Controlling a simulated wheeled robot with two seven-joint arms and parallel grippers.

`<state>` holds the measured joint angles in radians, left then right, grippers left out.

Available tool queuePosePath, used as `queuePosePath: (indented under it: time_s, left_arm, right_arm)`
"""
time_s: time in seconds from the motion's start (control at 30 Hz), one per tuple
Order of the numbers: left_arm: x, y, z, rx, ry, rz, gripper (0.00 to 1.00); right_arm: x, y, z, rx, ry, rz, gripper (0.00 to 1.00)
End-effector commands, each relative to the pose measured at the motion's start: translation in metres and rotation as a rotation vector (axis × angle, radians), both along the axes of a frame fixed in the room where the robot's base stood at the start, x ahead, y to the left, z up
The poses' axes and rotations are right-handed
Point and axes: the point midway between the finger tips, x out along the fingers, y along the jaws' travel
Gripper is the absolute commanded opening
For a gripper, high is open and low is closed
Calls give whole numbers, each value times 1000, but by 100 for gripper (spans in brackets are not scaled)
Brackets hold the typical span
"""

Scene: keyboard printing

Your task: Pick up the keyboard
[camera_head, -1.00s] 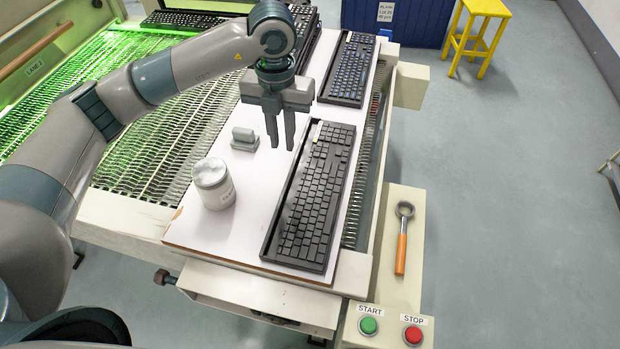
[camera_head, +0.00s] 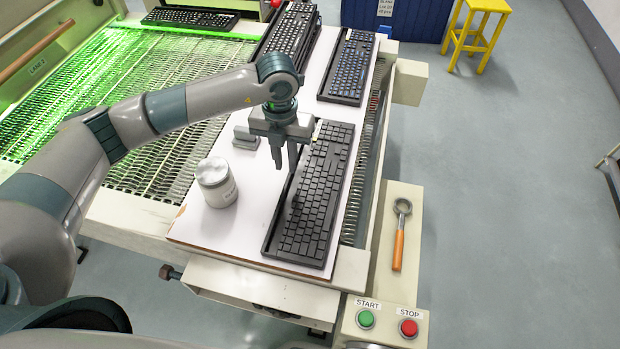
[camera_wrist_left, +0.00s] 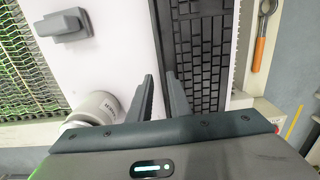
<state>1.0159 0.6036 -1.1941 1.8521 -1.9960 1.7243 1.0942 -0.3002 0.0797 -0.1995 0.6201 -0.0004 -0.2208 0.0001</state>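A black keyboard (camera_head: 318,190) lies on the white board near its right edge. It also fills the upper right of the left wrist view (camera_wrist_left: 204,50). My left gripper (camera_head: 285,170) points down beside the left long edge of this keyboard, toward its far half. Its two fingers are apart with nothing between them. In the left wrist view the fingertips (camera_wrist_left: 159,80) lie near the keyboard's left edge, over white board and edge. Another keyboard with blue-tinted keys (camera_head: 350,68) lies farther back, and a stack of black keyboards (camera_head: 289,32) stands to its left. My right gripper is not in view.
A white jar (camera_head: 216,184) and a grey block-shaped tool (camera_head: 245,138) stand left of the keyboard on the white board (camera_head: 200,232). A mesh conveyor (camera_head: 150,160) lies farther left. An orange-handled tool (camera_head: 398,245) and start (camera_head: 366,318) and stop (camera_head: 408,327) buttons are at right.

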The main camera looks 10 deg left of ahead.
Motion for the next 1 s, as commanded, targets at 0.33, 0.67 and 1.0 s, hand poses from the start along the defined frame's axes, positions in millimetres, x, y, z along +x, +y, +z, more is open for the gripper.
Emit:
queuePosePath:
  time_s: [0.33, 0.67, 1.0]
  left_arm:
    - [-2, -3, -31, 2, 5, 1, 17]
    - [-1, -3, -51, 0, 0, 0, 17]
    - [-1, -3, -51, 0, 1, 0, 17]
  right_arm:
    - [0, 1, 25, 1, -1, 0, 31]
    - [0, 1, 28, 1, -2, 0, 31]
    - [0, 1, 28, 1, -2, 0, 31]
